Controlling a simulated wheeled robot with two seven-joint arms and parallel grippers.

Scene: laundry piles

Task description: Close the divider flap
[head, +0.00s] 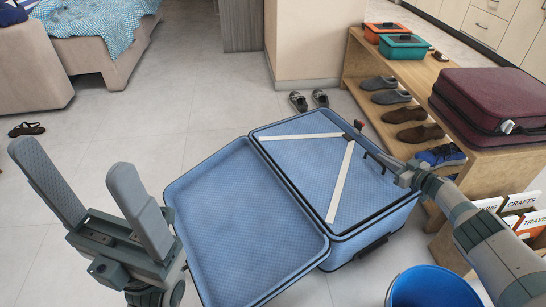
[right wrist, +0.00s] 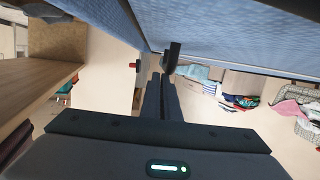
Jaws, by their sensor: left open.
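A suitcase lies open on the floor in the head view. Its empty-looking blue lid half (head: 235,225) is on the left and its deeper half (head: 375,232) is on the right. A blue divider flap (head: 312,165) with white straps meeting at a dark buckle spans the right half and appears to lie nearly flat. My right gripper (head: 368,151) is over its right side near the buckle; its fingers look close together in the right wrist view (right wrist: 164,85), beside a dark tab (right wrist: 171,56). I cannot tell whether they touch it. My left gripper (head: 95,195) is open and empty, left of the lid.
A wooden shelf (head: 355,70) with several shoes stands behind and right of the suitcase. A closed maroon suitcase (head: 490,98) and two lidded boxes sit on top. A blue bucket (head: 435,290) stands at the front right. Slippers (head: 309,99) lie behind.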

